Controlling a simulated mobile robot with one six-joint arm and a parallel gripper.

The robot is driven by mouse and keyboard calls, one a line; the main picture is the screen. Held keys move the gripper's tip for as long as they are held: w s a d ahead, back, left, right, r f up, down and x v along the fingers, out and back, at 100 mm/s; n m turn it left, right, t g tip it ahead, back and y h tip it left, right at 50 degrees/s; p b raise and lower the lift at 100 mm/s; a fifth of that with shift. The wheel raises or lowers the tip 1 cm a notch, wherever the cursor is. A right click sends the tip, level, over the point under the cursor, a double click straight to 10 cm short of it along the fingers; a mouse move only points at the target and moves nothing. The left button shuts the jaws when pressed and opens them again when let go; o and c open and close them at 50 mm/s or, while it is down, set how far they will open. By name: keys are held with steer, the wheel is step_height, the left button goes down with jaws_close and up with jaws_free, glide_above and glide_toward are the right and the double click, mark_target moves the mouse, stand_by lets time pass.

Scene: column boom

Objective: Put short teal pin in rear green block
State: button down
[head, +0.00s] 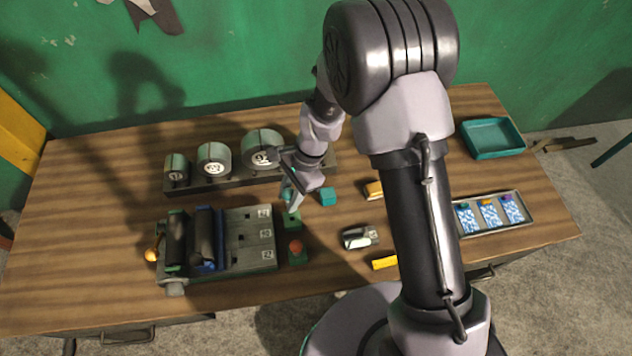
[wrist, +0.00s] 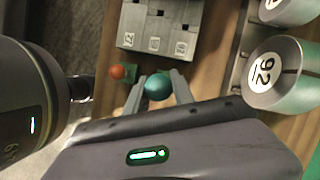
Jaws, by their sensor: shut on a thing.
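The short teal pin (wrist: 158,86) shows in the wrist view as a round teal head between my fingertips. My gripper (wrist: 160,88) is shut on it. In the head view my gripper (head: 291,205) points down just over the rear green block (head: 291,222). The pin's lower end is hidden, so I cannot tell whether it touches or enters the block. The front green block (head: 298,257) holds an orange-red round-headed pin (head: 295,247). That orange-red pin also shows in the wrist view (wrist: 117,72), left of the teal one.
A grey fixture (head: 250,240) with rollers and numbered slots stands left of the green blocks. Numbered cylinders (head: 214,160) stand in a rack behind.

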steer(key=shift+a, duration=0.15)
step_height(320, 180, down, 6)
steer(key=b, duration=0.4)
steer(key=shift+b, duration=0.3)
stand_by(0.8)
steer(key=shift+f+b, duration=0.85)
steer(key=shift+b, duration=0.05)
steer(key=shift+f+b, duration=0.75)
steer(key=shift+f, duration=0.05)
steer(key=c, duration=1)
jaws_free()
